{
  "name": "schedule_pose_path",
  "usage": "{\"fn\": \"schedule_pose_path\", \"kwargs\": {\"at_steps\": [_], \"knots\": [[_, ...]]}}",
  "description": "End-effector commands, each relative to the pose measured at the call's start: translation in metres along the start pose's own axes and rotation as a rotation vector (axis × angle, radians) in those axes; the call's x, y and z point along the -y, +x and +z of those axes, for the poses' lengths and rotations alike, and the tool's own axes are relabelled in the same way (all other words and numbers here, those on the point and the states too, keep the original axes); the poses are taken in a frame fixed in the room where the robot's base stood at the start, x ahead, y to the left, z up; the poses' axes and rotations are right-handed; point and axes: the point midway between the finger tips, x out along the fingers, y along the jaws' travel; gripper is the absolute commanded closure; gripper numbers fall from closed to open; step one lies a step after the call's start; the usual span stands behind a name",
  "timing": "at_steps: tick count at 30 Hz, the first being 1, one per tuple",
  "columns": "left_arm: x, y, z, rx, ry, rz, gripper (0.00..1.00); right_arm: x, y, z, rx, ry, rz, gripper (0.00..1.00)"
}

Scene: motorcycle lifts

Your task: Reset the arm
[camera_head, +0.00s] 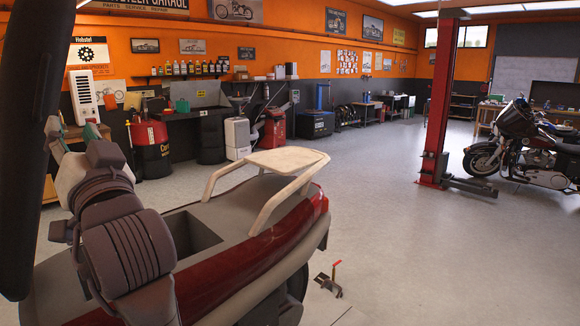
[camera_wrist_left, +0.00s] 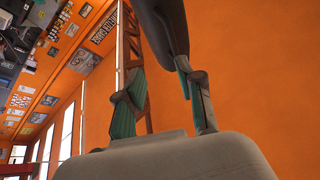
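My left arm comes in from the left in the head view, its grey jointed wrist in front of a red vehicle body. My left gripper (camera_head: 68,134) points upward there, partly hidden by its own wrist. In the left wrist view the gripper (camera_wrist_left: 164,108) shows two fingers with green pads, spread well apart. Nothing is held between them. A dark piece crosses the top of that view behind the fingers. My right gripper is in neither view.
A red and grey vehicle body (camera_head: 262,262) with an open compartment and a pale rack (camera_head: 283,160) stands close in front. A red lift post (camera_head: 439,105) and a motorcycle (camera_head: 535,150) stand at right. A small red-handled lever (camera_head: 332,279) is on the floor. The middle floor is clear.

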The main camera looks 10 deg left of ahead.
Motion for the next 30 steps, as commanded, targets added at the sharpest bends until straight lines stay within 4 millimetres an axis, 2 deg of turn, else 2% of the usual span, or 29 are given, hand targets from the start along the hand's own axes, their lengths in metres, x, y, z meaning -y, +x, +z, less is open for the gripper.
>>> {"fn": "schedule_pose_path", "kwargs": {"at_steps": [2, 5, 8, 12, 14, 15, 17, 18, 21, 24, 30], "knots": [[-0.022, -0.005, 0.019, 0.021, 0.014, 0.064, 0.63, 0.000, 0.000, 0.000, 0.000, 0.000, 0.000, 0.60], [-0.063, -0.021, 0.058, 0.069, 0.029, 0.200, 0.63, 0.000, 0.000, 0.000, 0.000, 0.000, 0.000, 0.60], [-0.109, -0.051, 0.111, 0.151, 0.047, 0.375, 0.63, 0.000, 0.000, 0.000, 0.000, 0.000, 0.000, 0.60], [-0.158, -0.109, 0.187, 0.298, 0.073, 0.615, 0.63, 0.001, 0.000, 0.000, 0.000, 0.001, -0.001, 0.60], [-0.171, -0.139, 0.220, 0.372, 0.087, 0.711, 0.63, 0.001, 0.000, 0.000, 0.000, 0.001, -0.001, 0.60], [-0.177, -0.160, 0.241, 0.424, 0.098, 0.773, 0.63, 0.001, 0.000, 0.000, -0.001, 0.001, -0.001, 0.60], [-0.183, -0.194, 0.272, 0.506, 0.113, 0.865, 0.63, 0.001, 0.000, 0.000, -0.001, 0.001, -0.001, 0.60], [-0.184, -0.218, 0.292, 0.565, 0.125, 0.923, 0.63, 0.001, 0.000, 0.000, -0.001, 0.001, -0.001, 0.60], [-0.180, -0.276, 0.336, 0.712, 0.155, 1.057, 0.63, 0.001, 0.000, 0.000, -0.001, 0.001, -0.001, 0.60], [-0.167, -0.326, 0.367, 0.843, 0.181, 1.159, 0.63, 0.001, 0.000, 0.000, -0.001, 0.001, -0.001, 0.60], [-0.134, -0.404, 0.406, 1.059, 0.230, 1.302, 0.63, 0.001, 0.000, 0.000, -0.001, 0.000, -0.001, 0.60]]}}
